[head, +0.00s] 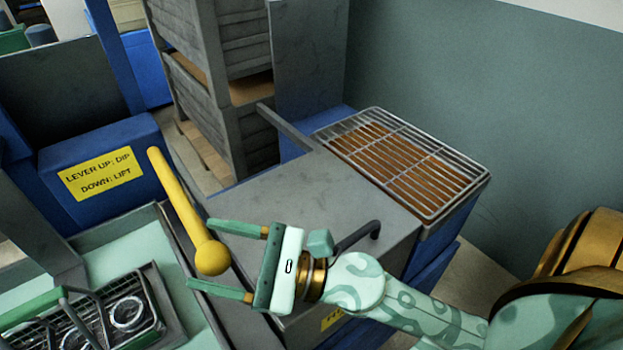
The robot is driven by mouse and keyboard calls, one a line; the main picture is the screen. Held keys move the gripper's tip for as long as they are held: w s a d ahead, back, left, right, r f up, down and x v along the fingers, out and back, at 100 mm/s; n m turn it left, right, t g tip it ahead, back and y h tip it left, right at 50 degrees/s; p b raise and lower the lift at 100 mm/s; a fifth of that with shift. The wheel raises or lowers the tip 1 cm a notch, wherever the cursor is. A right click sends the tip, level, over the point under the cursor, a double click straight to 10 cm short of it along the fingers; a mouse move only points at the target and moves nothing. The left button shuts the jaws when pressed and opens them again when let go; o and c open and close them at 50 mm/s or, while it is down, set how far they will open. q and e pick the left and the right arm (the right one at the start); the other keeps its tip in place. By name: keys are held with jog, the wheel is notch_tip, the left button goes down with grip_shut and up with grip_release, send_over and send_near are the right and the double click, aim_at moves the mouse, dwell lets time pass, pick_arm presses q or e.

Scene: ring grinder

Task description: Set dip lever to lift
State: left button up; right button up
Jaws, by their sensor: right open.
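The yellow dip lever (178,200) runs from beside the blue housing (130,205) down to a round knob (212,258) at its near end. A yellow label (101,174) on the housing reads "LEVER UP: DIP, DOWN: LIFT". My right gripper (201,255) comes in from the right and is open. Its two green fingers lie on either side of the knob in the picture; whether they touch it I cannot tell. My left gripper is not in view.
A wire basket (150,285) with metal rings sits in the pale green tank at lower left. A grey bench (290,205) stands behind my right gripper, with a black curved handle (360,234). A wire rack (403,160) lies beyond it.

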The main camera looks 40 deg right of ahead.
jog(key=s+d+f+b, duration=0.2)
jog(key=d+b, duration=0.1)
jog(key=shift+s+f, duration=0.25)
jog(key=shift+s, duration=0.1)
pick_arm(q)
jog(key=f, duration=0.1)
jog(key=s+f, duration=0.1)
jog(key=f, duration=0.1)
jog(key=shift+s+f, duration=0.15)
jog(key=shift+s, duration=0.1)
pick_arm(e)
jog(key=r+v, duration=0.1)
jog(key=v, duration=0.9)
jog(key=shift+s+d, duration=0.3)
jog(key=shift+d, duration=0.05)
